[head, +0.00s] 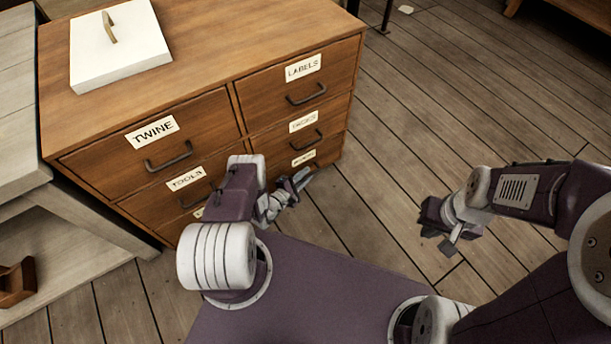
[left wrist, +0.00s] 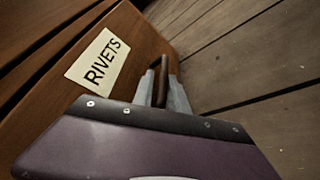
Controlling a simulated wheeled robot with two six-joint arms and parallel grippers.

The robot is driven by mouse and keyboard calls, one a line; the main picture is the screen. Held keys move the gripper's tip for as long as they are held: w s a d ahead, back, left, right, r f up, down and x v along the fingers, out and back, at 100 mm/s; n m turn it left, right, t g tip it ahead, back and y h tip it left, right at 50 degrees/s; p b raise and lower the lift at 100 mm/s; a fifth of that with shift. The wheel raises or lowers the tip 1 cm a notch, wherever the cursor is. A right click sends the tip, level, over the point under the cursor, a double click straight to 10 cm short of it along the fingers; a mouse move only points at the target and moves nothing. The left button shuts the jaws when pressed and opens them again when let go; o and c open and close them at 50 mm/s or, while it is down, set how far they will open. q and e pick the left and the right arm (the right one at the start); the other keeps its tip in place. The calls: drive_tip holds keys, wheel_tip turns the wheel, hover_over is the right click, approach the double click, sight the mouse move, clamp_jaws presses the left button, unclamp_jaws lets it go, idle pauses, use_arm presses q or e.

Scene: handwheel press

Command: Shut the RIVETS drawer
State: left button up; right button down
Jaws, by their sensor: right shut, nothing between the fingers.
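The RIVETS drawer (left wrist: 55,110) has a wooden front with a white RIVETS label (left wrist: 97,63) and a dark bar handle (left wrist: 162,62). In the head view it is the lowest drawer in the right column, its label (head: 303,158) small and partly legible. Whether it stands out from the cabinet is hard to tell. My left gripper (head: 301,178) is at this drawer's handle. In the left wrist view its two pale fingers (left wrist: 163,88) lie close on both sides of the handle, shut on it. My right gripper (head: 438,238) is shut and empty over the floor, away from the cabinet.
The wooden cabinet (head: 215,62) also has TWINE (head: 152,132), TOOLS (head: 186,179) and LABELS (head: 302,68) drawers, and others. A white lidded thing (head: 120,50) sits on top. A grey bench (head: 75,240) stands at the left.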

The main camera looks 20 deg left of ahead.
use_arm(q)
drive_tip(key=p+v, duration=0.5)
drive_tip(key=v, duration=0.4)
drive_tip(key=shift+s+f, duration=0.1)
drive_tip(key=shift+s, duration=0.05)
